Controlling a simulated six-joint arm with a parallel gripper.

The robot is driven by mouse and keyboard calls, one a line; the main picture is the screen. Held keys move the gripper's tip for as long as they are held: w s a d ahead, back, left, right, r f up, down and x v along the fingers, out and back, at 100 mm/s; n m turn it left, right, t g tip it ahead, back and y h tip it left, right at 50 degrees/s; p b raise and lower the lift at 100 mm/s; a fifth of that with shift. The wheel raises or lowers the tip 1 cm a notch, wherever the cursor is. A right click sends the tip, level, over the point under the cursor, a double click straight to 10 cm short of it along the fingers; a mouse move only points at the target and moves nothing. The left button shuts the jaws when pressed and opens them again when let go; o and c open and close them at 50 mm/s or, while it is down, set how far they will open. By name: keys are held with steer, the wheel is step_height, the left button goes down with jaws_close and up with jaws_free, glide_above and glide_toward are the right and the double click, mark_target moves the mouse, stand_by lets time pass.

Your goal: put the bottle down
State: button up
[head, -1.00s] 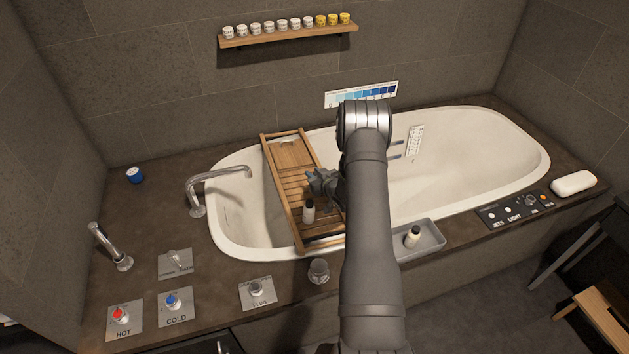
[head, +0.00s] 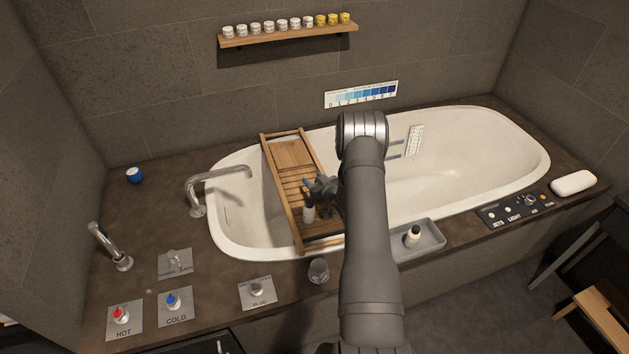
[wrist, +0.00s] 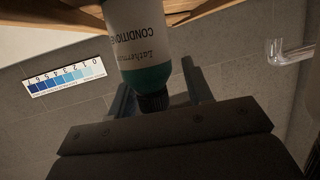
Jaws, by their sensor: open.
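A conditioner bottle (head: 308,214) with a white body stands on the wooden bath tray (head: 298,225), near its front end. In the wrist view the bottle (wrist: 135,30) appears upside down, with a white label, a dark green band and a black cap. My gripper (head: 313,187) is at the top of the bottle in the head view. In the wrist view my gripper (wrist: 160,78) is open, with one finger on each side of the bottle's cap end. I cannot tell whether either finger touches it.
A second bottle (head: 413,234) stands in a grey dish (head: 432,235) on the tub's front ledge. A glass (head: 318,271) is on the ledge in front of the bath tray. The faucet (head: 215,180) reaches over the tub (head: 470,165) on the left.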

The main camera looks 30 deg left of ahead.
steer(key=v, duration=1.2)
steer(key=shift+r, duration=0.15)
steer(key=x, duration=1.1)
steer(key=shift+a, duration=0.2)
steer(key=shift+w+a+r, duration=0.25)
steer(key=shift+w+r, duration=0.05)
steer(key=shift+r, duration=1.45)
